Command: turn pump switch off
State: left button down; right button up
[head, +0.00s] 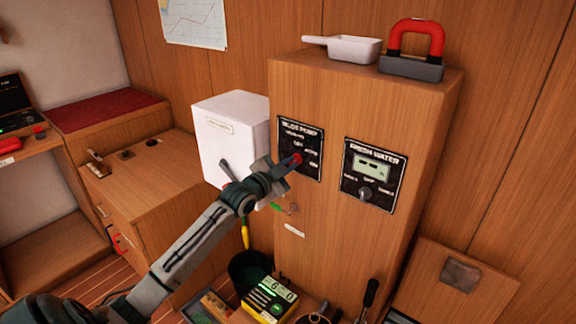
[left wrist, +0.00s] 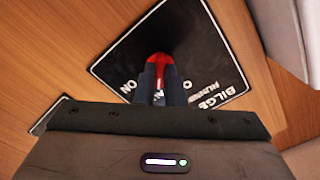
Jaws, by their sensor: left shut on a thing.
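The black bilge pump panel (head: 312,137) is on the front of the wooden cabinet, left of the fresh water panel (head: 372,176). My left gripper (head: 291,163) reaches up to it from the lower left and is shut on the red switch lever (head: 297,158). In the left wrist view, the red switch lever (left wrist: 159,66) shows between the dark fingers (left wrist: 157,85), in front of the bilge pump panel (left wrist: 205,55). The fingers cover part of the panel lettering, so the lever's exact setting cannot be told. My right gripper is not in view.
A white box (head: 228,135) stands just left of the panel, close to my left arm. A white scoop (head: 345,48) and a red-handled weight (head: 412,52) sit on the cabinet (head: 290,240). A black-and-yellow device (head: 268,298) stands below.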

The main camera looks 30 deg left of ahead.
pick_arm(q)
jog(key=n+p, duration=0.2)
jog(key=shift+r+n, duration=0.1)
jog(key=shift+n, duration=0.3)
jog(key=n+p, duration=0.1)
jog(key=n, duration=0.1)
jog(key=shift+n+p, duration=0.3)
jog(key=shift+p, duration=0.05)
jog(key=shift+n+p, duration=0.75)
jog(key=shift+n, duration=0.45)
jog(key=shift+f+n, duration=0.2)
jog(key=shift+n, duration=0.3)
jog(key=c, duration=1.6)
grip_release()
jog(key=shift+c, duration=0.2)
jog(key=shift+o, duration=0.6)
